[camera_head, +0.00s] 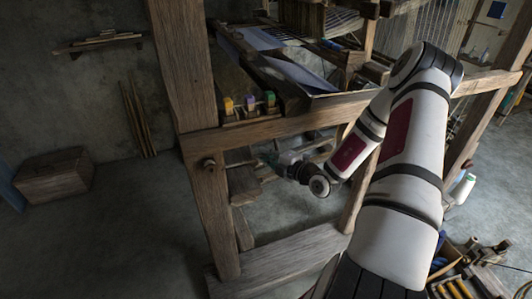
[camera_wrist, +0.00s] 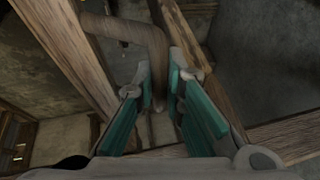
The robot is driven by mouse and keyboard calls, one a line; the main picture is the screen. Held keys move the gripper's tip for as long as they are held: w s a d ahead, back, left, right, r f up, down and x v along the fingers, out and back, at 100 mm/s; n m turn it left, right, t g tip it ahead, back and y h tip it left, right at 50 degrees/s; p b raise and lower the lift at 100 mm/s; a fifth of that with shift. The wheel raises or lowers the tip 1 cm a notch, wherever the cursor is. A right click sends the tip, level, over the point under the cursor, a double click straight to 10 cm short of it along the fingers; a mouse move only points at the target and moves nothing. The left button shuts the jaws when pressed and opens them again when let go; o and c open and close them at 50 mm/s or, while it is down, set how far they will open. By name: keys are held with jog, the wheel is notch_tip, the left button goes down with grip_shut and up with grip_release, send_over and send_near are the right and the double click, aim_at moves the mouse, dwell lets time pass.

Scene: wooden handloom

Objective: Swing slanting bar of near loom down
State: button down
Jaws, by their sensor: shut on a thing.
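The near loom (camera_head: 300,128) is a heavy frame of worn brown timber. My gripper (camera_head: 273,158) reaches in below its front beam, left of the right-hand post. In the wrist view its teal-padded fingers (camera_wrist: 160,88) stand on either side of a round, bent brown bar (camera_wrist: 156,45), and they are shut on it. I take this to be the slanting bar. It comes in from the upper left, bends, and runs down between the fingers. In the head view the bar is too dark and small to make out at the gripper.
Spools of coloured yarn (camera_head: 249,102) stand on the loom above the front beam. A thick left post (camera_head: 187,65) and a low beam (camera_head: 278,262) frame the opening. A wooden chest (camera_head: 55,176) is at the left. A crate of tools (camera_head: 470,268) is at lower right.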

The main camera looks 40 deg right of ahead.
jog(key=shift+a+f, duration=0.1)
jog(key=shift+f, duration=0.1)
jog(key=c, duration=1.6)
grip_release()
jog(key=shift+c, duration=0.2)
jog(key=shift+s, duration=0.15)
jog(key=v, duration=0.7)
jog(key=shift+s, duration=0.35)
jog(key=shift+r, duration=0.1)
